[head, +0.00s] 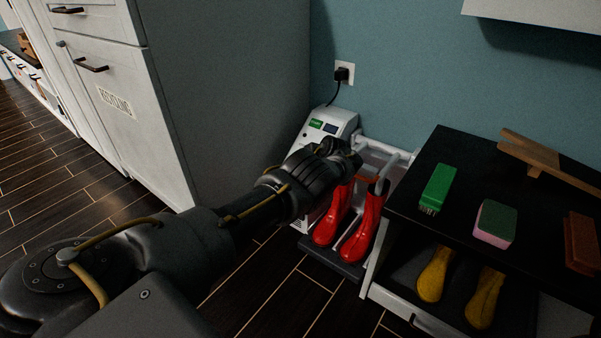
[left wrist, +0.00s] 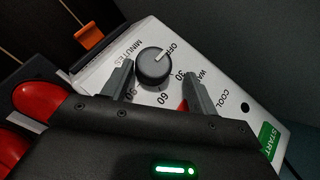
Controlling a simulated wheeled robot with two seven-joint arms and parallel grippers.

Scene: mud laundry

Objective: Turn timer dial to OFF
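The timer dial (left wrist: 154,67) is a round black knob on the white panel (left wrist: 108,62) of the boot dryer. Its white mark points up and right, toward the OFF label (left wrist: 172,49). The numbers 30, 60 and another, partly covered, lie around it. My left gripper (left wrist: 159,70) is open, with one finger on each side of the dial and a visible gap to it. In the head view, my left gripper (head: 342,152) is in front of the boot dryer (head: 342,119) and hides the dial. My right gripper is not in view.
Red boots (head: 353,228) stand on the dryer, close below my gripper. A green START button (left wrist: 268,140) and WARM and COOL labels are beside the dial. A grey cabinet (head: 230,90) stands left, a black-topped bench (head: 465,185) right. A plug (head: 342,72) is on the wall.

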